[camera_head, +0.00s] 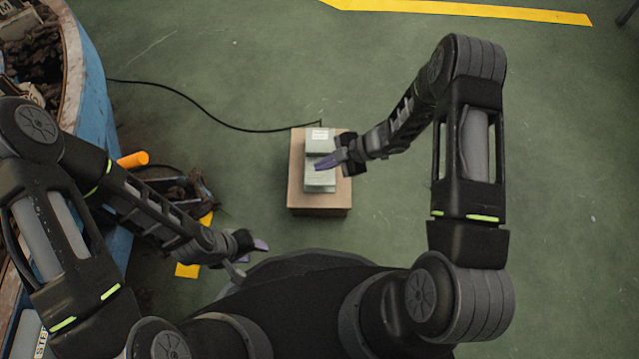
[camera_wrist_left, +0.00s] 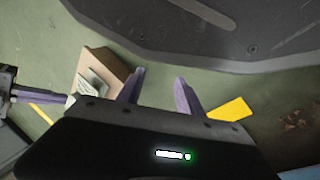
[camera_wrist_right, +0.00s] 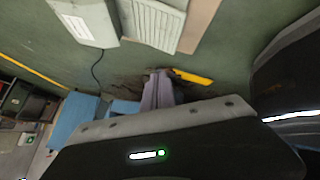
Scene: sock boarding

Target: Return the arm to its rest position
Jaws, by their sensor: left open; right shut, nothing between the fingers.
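My right gripper (camera_head: 328,161) is shut and empty. In the head view it appears over the grey-white device (camera_head: 320,141) on the cardboard-brown box (camera_head: 319,211). In the right wrist view the purple fingers (camera_wrist_right: 158,90) are together, and the device (camera_wrist_right: 88,20) shows at the top, apart from them. My left gripper (camera_head: 254,250) is low at the left, near my base, away from the box. In the left wrist view its purple fingers (camera_wrist_left: 159,88) are spread with nothing between them. No sock can be made out.
A blue-rimmed container (camera_head: 98,85) with dark scrap stands at the left. An orange cylinder (camera_head: 133,160) and dark debris (camera_head: 185,190) lie beside it. A black cable (camera_head: 215,119) runs to the device. Green floor right of the box is clear.

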